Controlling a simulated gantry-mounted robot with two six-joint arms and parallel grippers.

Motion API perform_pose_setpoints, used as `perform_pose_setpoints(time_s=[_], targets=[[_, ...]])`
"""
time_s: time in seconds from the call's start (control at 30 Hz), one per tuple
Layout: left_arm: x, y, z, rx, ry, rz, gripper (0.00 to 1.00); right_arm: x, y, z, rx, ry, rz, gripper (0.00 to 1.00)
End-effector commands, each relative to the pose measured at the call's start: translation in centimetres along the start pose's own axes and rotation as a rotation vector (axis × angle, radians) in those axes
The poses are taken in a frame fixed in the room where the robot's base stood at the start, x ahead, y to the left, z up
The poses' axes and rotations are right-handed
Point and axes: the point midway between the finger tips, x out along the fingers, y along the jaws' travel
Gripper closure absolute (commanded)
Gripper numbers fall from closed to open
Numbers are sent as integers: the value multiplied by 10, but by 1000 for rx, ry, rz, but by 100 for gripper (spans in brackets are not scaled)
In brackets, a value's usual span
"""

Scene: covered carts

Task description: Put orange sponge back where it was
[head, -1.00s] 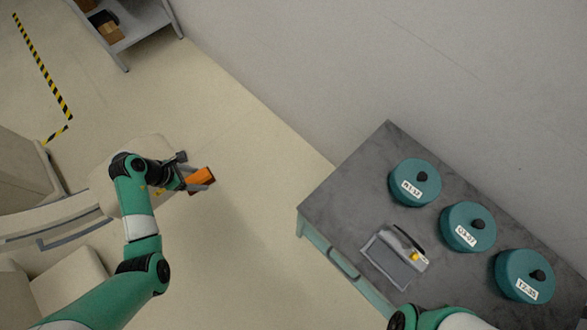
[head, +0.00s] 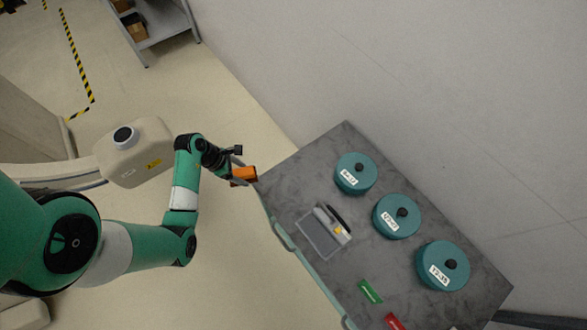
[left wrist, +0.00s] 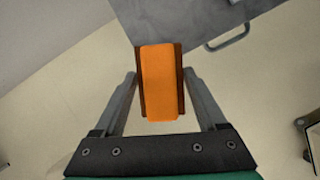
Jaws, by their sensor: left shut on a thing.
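The orange sponge (head: 244,174) is held by my left gripper (head: 238,176) just off the left edge of the grey cart top. In the left wrist view the sponge (left wrist: 160,85) sits between the two fingers of my left gripper (left wrist: 160,92), with darker brown sides. The cart top (head: 290,175) carries three teal round covers with labels and black knobs: a far one (head: 350,178), a middle one (head: 390,222) and a near one (head: 432,272). What is under the covers is hidden. My right gripper is not in view.
A grey tray (head: 312,238) with a yellow-tipped tool lies on the cart's left part. A green block (head: 370,291) and a red block (head: 394,321) lie near the front. A handle (head: 281,236) sticks out at the cart's left side. A wall stands behind.

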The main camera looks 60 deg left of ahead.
Motion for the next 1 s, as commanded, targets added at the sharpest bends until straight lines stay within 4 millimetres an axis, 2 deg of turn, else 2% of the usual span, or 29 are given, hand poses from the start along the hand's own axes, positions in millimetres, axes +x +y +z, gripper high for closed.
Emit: perform_pose_setpoints(time_s=[0.13,0.27,0.57,0.63,0.73,0.83,1.0], targets=[[-4,2,-1,-10,0,3,78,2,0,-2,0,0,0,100],[6,2,6,-6,1,0,78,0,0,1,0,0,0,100],[73,5,67,-1,-1,0,78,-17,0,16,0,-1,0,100],[96,5,72,-4,2,-2,78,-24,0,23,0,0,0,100],[120,7,79,-6,1,1,78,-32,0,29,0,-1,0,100],[133,8,85,-7,0,2,78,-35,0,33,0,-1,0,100],[136,8,87,-9,0,3,78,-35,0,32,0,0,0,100]])
